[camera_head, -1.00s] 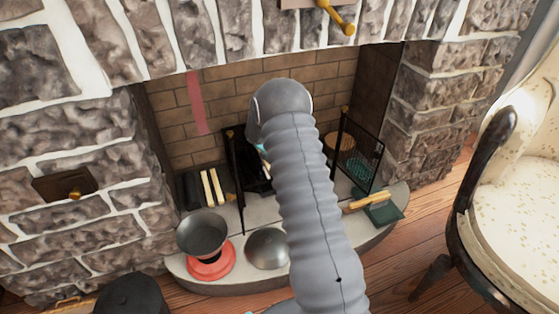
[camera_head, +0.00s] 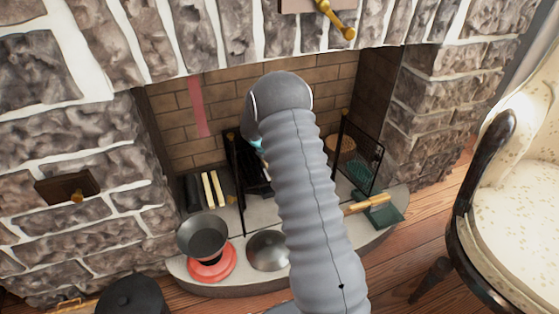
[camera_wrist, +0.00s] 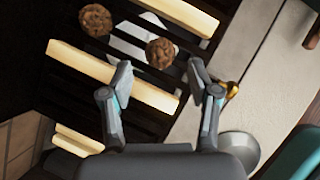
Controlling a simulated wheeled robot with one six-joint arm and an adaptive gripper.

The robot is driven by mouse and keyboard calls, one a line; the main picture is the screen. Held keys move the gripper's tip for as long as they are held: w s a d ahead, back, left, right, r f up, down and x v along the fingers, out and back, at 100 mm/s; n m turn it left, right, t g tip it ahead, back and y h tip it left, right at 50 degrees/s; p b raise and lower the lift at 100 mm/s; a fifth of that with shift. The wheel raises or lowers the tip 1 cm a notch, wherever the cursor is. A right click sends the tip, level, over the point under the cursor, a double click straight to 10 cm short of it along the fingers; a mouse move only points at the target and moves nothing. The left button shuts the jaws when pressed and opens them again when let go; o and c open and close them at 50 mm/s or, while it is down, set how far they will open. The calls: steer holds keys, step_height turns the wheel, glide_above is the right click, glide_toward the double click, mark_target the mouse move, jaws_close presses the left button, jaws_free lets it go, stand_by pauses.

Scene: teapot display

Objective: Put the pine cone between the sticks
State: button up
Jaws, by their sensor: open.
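In the wrist view, a round brown pine cone (camera_wrist: 160,53) lies on a dark slatted grate, just beyond and between my fingertips. A second pine cone (camera_wrist: 95,19) lies to its upper left. A pale stick (camera_wrist: 80,63) crosses the grate below the cones, and another pale stick (camera_wrist: 182,14) crosses at the top right. Both cones appear between these two sticks. My gripper (camera_wrist: 160,73) is open, one finger either side of the nearer cone, with nothing held. In the head view my arm hides the gripper and the cones.
Pale strips (camera_head: 212,188) show at the hearth's left. A bowl on a red base (camera_head: 203,237) and a metal dome (camera_head: 267,250) stand in front. A black mesh screen (camera_head: 358,152) stands at the right, near a green object (camera_head: 377,209). A gold knob (camera_wrist: 231,89) is near my right finger.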

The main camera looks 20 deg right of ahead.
steer(key=p+v, duration=0.1)
steer(key=v, duration=0.7)
